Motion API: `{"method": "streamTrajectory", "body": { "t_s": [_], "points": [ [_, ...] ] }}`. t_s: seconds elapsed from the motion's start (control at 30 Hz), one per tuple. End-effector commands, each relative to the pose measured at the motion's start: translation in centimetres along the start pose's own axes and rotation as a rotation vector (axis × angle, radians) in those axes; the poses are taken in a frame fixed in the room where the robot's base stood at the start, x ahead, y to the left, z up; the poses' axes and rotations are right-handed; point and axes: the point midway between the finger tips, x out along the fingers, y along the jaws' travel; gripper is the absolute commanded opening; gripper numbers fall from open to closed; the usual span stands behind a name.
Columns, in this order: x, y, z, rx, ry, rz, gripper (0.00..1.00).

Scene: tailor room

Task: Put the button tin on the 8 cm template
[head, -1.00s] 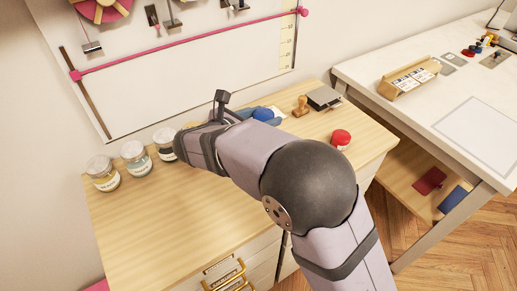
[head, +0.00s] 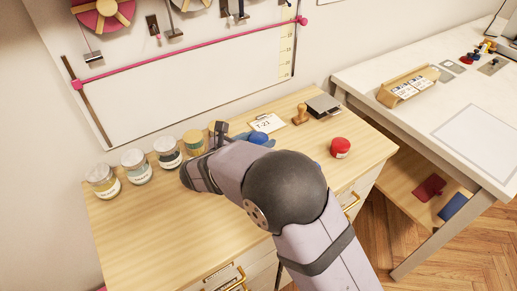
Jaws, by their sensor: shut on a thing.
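My gripper (head: 218,135) is over the back part of the wooden cabinet top, beside the row of jars. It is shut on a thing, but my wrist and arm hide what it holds. I cannot make out the button tin for sure. I cannot tell which thing is the 8 cm template. Flat grey plates (head: 452,66) lie on the white table at the right, too small to read.
Several labelled jars (head: 136,165) line the back left of the cabinet top (head: 150,235). A blue item (head: 262,141), a T-22 card (head: 267,123), a wooden stamp (head: 301,114) and a dark pad (head: 323,105) are right of my gripper. The cabinet's front left is clear.

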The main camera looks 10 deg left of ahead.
Motion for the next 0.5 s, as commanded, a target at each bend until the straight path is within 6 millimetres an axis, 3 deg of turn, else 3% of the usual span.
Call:
{"method": "streamTrajectory", "body": {
  "t_s": [0.3, 0.5],
  "points": [
    [1.2, 0.0, -2.9, -0.004, 0.000, -0.001, 0.19],
    [1.4, 0.0, -3.4, 0.000, -0.001, 0.000, 0.19]
  ]
}}
